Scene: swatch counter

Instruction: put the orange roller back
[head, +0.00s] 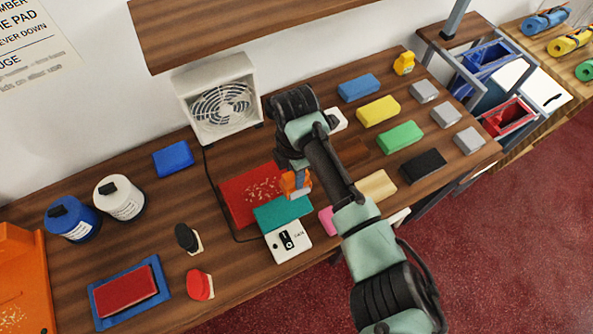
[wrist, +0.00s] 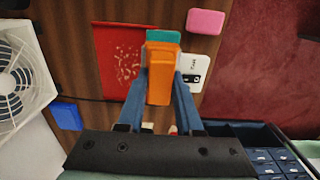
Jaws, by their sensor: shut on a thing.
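My gripper (wrist: 161,84) is shut on an orange block-like thing (wrist: 163,72), which seems to be the orange roller. Its orange body also shows below my wrist in the head view (head: 295,184). The wrist view shows it between the two blue fingers. A teal block or pad (head: 283,213) lies just past its far end, and I cannot tell whether they touch. The held thing is over or beside a red mat with pale specks (head: 238,199). My arm hides part of the counter behind it.
A white box with a black switch (head: 288,241) stands next to the teal block. A fan (head: 221,100) stands behind. Blue (head: 73,221) and white canisters (head: 119,198), and a red pad on a blue tray (head: 158,267), are left. Coloured blocks fill the right; an overhead shelf (head: 215,30) hangs above.

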